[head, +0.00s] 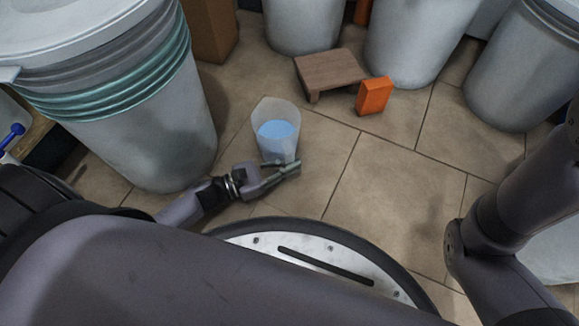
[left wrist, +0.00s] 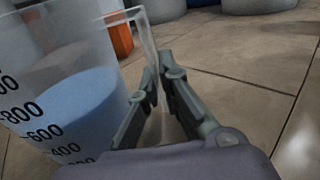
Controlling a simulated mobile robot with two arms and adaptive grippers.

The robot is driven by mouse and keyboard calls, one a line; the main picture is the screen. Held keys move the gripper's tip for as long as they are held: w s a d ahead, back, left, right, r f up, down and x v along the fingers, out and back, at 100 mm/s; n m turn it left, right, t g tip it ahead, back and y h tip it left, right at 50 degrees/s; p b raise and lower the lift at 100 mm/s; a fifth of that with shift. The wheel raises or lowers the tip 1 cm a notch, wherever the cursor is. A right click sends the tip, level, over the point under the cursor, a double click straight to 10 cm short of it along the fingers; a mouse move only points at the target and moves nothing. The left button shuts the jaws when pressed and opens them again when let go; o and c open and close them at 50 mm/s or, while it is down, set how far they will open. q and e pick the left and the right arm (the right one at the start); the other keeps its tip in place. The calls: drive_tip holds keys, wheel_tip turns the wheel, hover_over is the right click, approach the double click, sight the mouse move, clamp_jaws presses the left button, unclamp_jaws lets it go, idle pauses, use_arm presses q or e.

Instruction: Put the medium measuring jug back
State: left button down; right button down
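The measuring jug (head: 276,137) is clear, with blue contents in its lower part. In the left wrist view the jug (left wrist: 62,85) fills the left side, with black number marks on its wall. Its clear handle (left wrist: 148,50) runs down between the fingers. My left gripper (head: 292,169) is at the near side of the jug. In the left wrist view its fingertips (left wrist: 160,72) are close together on either side of the handle and look closed on it. The jug looks about upright; I cannot tell whether its base touches the floor. My right gripper is out of view.
A low brown wooden stool (head: 330,70) stands beyond the jug, with an orange box (head: 374,95) beside it. A large drum (head: 150,140) stands close on the left. More grey drums (head: 415,40) line the back. Tiled floor (head: 390,180) is clear on the right.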

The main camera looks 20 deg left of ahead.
use_arm(q)
drive_tip(key=shift+r, duration=0.2)
drive_tip(key=c, duration=2.2)
unclamp_jaws()
drive_tip(key=shift+f, duration=0.2)
drive_tip(key=o, duration=0.4)
drive_tip(key=shift+r, duration=0.1)
drive_tip(key=shift+s+a+p, duration=0.25)
drive_tip(key=shift+p, duration=0.05)
drive_tip(key=p+v, duration=0.4)
drive_tip(key=v, duration=0.6)
drive_tip(key=shift+s+a, duration=0.5)
